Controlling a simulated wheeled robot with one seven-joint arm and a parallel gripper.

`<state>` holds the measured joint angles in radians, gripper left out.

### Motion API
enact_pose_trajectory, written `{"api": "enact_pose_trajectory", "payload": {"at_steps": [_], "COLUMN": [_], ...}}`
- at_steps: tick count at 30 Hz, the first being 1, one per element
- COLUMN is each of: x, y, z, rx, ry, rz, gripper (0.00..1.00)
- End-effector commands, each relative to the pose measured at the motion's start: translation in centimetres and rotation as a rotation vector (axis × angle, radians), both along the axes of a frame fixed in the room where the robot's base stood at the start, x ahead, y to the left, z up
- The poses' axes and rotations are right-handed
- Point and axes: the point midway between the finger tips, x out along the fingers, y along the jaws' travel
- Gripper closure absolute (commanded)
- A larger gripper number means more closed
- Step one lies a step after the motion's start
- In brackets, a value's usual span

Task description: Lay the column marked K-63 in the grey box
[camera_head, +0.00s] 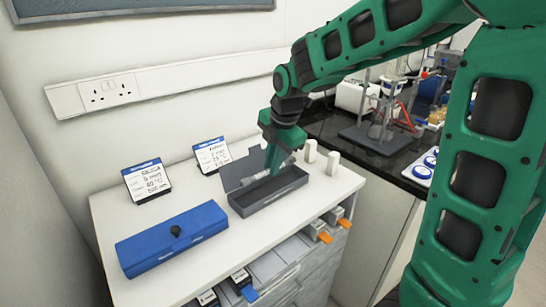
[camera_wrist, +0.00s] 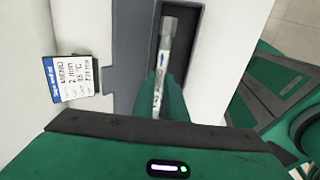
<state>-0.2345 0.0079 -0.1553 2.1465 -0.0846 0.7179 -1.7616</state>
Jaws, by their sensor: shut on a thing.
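The grey box (camera_head: 272,197) stands on the white cabinet top with its lid (camera_head: 243,168) raised at the back. My gripper (camera_head: 274,160) points down into the open box. In the wrist view my green fingers (camera_wrist: 163,84) are shut on a slim silver column (camera_wrist: 166,45) with a pale label. The column lies along the length of the dark interior, at or just above the floor; I cannot tell whether it touches. Its marking is too small to read. The grey box's lid (camera_wrist: 127,50) also shows left of the column in the wrist view.
Two display cards (camera_head: 147,180) (camera_head: 212,156) stand behind. Two small white blocks (camera_head: 310,151) (camera_head: 333,162) are right of the grey box.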

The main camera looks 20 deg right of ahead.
Motion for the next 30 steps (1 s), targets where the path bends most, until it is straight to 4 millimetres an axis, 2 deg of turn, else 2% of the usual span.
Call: {"api": "enact_pose_trajectory", "payload": {"at_steps": [16, 30], "x": [0.0, 0.0], "y": [-0.1, -0.1], "z": [-4.0, -4.7], "rx": [0.0, 0.001], "ry": [0.001, -0.001], "rz": [-0.001, -0.002], "gripper": [1.0, 1.0]}}
